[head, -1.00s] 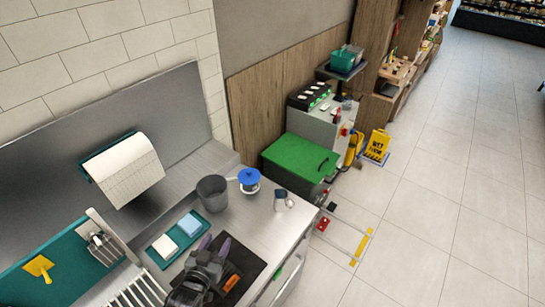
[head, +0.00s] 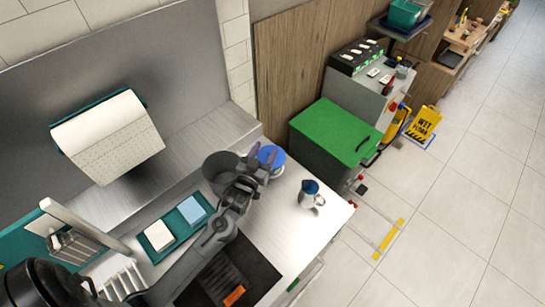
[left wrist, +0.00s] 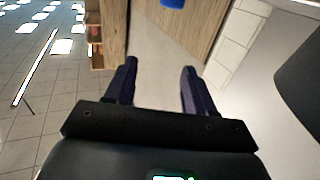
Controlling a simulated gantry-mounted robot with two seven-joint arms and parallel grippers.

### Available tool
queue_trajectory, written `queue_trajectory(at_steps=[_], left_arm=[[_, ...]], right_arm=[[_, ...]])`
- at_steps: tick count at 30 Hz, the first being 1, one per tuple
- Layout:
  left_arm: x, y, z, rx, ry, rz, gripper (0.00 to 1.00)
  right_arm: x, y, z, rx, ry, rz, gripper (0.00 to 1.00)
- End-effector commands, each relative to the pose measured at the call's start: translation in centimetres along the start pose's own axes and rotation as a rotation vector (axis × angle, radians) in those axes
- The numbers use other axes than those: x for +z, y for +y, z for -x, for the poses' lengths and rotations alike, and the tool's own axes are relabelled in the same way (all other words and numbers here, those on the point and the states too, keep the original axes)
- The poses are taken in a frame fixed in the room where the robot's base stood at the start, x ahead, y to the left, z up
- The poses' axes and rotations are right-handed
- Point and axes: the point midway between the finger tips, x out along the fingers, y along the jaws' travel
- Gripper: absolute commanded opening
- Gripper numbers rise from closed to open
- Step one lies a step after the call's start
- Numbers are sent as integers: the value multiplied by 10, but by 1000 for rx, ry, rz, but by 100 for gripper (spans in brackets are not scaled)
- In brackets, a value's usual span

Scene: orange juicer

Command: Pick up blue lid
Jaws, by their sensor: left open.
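The blue lid (head: 271,156) shows as a round blue top on a container at the back of the steel counter, right of the grey bin. My left gripper (head: 262,155) is open and reaches up beside the lid; its fingers cover part of it in the head view. Nothing shows between the fingers in the left wrist view (left wrist: 160,72). There a small blue piece, likely the lid (left wrist: 173,3), shows at the top edge, beyond the fingertips. I cannot tell whether a finger touches the lid. My right gripper is not in view.
A small metal pitcher (head: 310,196) is to the right on the counter. A teal tray (head: 158,256) with a white and a blue sponge lies in front. Counter around the pitcher is clear.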

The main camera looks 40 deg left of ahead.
Motion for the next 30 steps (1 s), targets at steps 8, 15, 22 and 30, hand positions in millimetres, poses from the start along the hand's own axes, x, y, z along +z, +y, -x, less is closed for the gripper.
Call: queue_trajectory(at_steps=[8, 15, 22, 30], left_arm=[[51, 0, 0, 1, -4, -1, 54], [61, 0, -13, 1, -1, -1, 54], [60, 0, -25, 0, -1, -1, 54], [60, 0, -62, 1, -1, -1, 54]], right_arm=[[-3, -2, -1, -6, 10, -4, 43], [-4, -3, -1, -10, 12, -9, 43], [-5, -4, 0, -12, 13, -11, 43], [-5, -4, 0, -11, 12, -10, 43]])
